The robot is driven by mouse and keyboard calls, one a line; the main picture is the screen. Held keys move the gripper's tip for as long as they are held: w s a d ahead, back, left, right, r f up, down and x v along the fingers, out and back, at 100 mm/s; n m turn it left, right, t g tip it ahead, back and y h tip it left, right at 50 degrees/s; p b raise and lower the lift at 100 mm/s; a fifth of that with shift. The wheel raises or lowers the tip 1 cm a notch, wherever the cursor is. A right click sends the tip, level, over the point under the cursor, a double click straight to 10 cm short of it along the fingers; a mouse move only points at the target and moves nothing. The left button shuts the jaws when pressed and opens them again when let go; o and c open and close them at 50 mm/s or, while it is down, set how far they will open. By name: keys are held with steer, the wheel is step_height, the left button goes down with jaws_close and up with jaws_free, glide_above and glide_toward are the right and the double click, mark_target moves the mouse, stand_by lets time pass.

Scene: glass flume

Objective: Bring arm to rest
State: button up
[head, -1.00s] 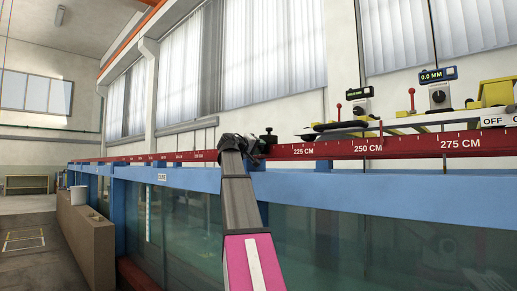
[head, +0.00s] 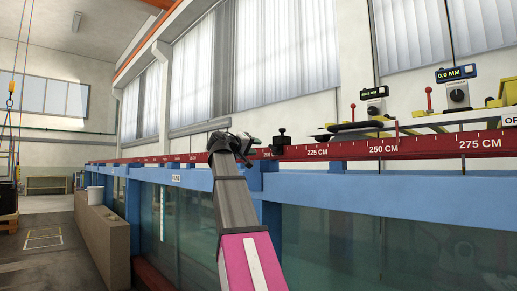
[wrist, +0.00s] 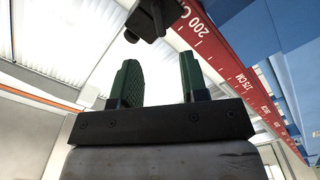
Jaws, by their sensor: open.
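My gripper (head: 248,148) is at the end of my raised arm, in front of the red scale rail on the flume's top edge. In the wrist view its two green fingers (wrist: 160,85) stand apart with nothing between them. A small black clamp (head: 282,140) sits on the red rail (head: 345,149) to the right of my gripper in the head view, with a gap between them. A dark part (wrist: 150,20), probably the clamp, shows beyond the fingers in the wrist view. The rail with its 200 CM mark runs along the right of that view.
The glass flume (head: 400,240) with its blue frame (head: 420,186) fills the right side. A carriage with gauges (head: 456,90) and a red-knobbed lever stands on the rail. A white bucket (head: 96,195) sits on a low wall at left.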

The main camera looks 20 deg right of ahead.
stand_by(0.5)
steer(key=w+a+f+n+y, duration=0.1)
steer(key=w+a+f+y, duration=0.15)
steer(key=f, duration=1.35)
steer(key=w+a+f+n+y, duration=0.1)
steer(key=a+f+n+y, duration=0.2)
steer(key=f, duration=1.3)
steer(key=w+a+f+y, duration=0.2)
steer(key=a+f+y, duration=0.15)
steer(key=f, duration=1.25)
steer(key=s+a+f+g+y, duration=0.2)
steer(key=s+a+f, duration=0.2)
steer(key=s+f, duration=0.3)
steer(key=s+a+f+g+y, duration=0.2)
steer(key=s+a+f, duration=0.3)
steer(key=f, duration=1.1)
steer(key=s+a+f+g+y, duration=0.1)
steer(key=s+a+f+y, duration=0.3)
steer(key=s+f, duration=0.5)
step_height(320, 180, down, 4)
steer(key=shift+s+a+r+g, duration=0.15)
steer(key=shift+s+a+g, duration=0.1)
steer(key=shift+g, duration=0.15)
steer(key=shift+o, duration=0.3)
